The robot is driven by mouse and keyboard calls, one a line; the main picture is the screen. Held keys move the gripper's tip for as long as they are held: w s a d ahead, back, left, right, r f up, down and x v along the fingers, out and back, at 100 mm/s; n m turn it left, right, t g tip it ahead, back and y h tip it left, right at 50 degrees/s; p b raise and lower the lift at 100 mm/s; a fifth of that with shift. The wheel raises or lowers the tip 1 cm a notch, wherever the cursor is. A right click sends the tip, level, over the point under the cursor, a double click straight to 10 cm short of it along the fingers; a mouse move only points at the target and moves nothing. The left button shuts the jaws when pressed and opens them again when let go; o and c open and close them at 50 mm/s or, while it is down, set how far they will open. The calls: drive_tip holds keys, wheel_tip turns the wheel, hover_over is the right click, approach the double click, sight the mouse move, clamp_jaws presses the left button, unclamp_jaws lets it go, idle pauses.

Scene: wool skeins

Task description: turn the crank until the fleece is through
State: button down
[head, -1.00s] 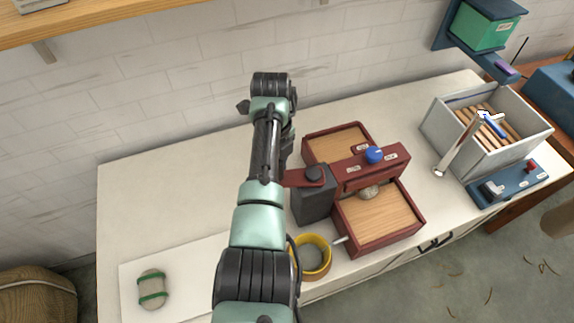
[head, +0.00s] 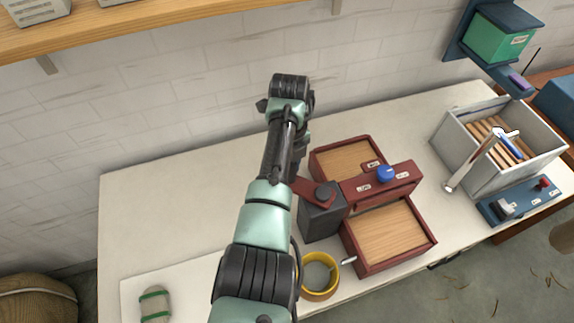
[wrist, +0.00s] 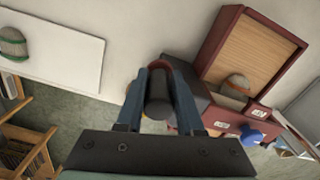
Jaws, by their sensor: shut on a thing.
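The dark red machine (head: 350,194) has a crossbar with a blue knob (head: 385,174) and two wooden trays. The front tray (head: 432,243) is bare in the head view. In the wrist view the grey fleece lump (wrist: 236,85) lies in the tray shown there, close against the crossbar. A red crank arm (head: 310,188) sits on the dark box (head: 320,222) at the machine's left. In the wrist view my gripper (wrist: 160,95) is shut on the dark upright crank handle (wrist: 159,108). My own arm hides most of the gripper in the head view.
A yellow ring (head: 306,292) stands by the front edge. A banded grey roll (head: 155,307) lies on a white mat at front left. A pale crate (head: 462,160) with slats and a blue device (head: 520,206) stand at right. The back left of the table is clear.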

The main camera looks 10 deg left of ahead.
drive_tip(key=shift+w+d, duration=0.1)
drive_tip(key=shift+d, duration=0.35)
drive_tip(key=c, duration=0.9)
unclamp_jaws()
drive_tip(key=o, duration=0.4)
drive_tip(key=shift+d, duration=0.25)
drive_tip(key=shift+c, duration=0.2)
drive_tip(key=shift+a, duration=0.25)
drive_tip(key=shift+r, duration=0.3)
wheel_tip(320, 180, up, 12)
drive_tip(key=shift+d+f+b, duration=0.15)
drive_tip(key=shift+b, duration=0.15)
drive_tip(key=shift+r+p, duration=0.35)
drive_tip(key=shift+r, duration=0.05)
